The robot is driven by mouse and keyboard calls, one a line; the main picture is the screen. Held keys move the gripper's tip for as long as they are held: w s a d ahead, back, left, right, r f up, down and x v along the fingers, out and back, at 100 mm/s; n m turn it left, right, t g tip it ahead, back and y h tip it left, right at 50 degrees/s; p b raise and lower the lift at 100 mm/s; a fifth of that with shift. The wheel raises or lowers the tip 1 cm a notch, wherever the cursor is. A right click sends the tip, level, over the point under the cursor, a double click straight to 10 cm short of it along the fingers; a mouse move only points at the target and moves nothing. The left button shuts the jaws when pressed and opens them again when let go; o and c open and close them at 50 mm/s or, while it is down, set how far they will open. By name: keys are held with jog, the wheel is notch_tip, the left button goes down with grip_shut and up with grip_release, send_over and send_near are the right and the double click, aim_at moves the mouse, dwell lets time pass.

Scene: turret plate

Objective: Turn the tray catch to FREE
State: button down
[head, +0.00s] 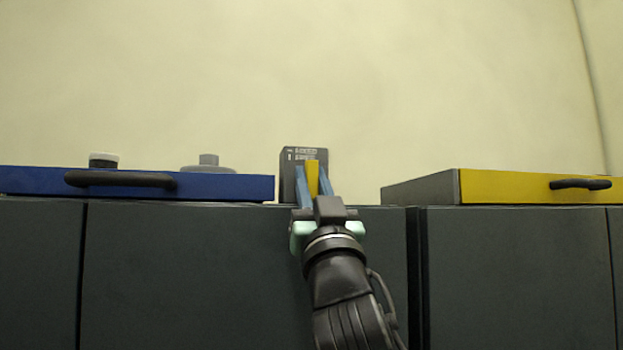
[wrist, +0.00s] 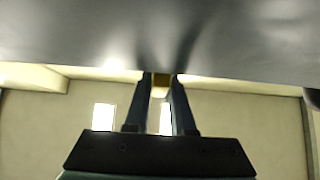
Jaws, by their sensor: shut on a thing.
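The tray catch is a dark grey block (head: 290,165) with small white markings, standing on the counter between the two trays. Its yellow lever (head: 313,174) points roughly upright in front of the block. My gripper (head: 313,180) has its blue fingers on both sides of the lever and is shut on it. In the wrist view a bit of the yellow lever (wrist: 160,86) shows between the fingertips. The markings are too small to read, so I cannot tell which setting the lever is at.
A blue tray (head: 225,187) with a black handle lies at the left, with a dark white-topped jar (head: 103,160) and a grey knobbed disc (head: 208,164) behind its front. A yellow-fronted tray (head: 510,186) lies at the right. Dark cabinets (head: 180,270) stand below.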

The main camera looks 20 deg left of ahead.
jog(key=shift+s+d+r+y, duration=0.1)
jog(key=shift+s+r+y, duration=0.05)
jog(key=shift+r+y, duration=0.2)
jog(key=c, duration=1.1)
grip_release()
jog(key=shift+o, duration=0.3)
jog(key=shift+f, duration=0.15)
jog(key=shift+f, duration=0.15)
jog(key=b+v, duration=0.7)
jog(key=v, duration=0.5)
jog(key=shift+s+d+b, duration=0.25)
jog(key=shift+s+b, duration=0.05)
jog(key=shift+s, duration=0.05)
jog(key=shift+f, duration=0.1)
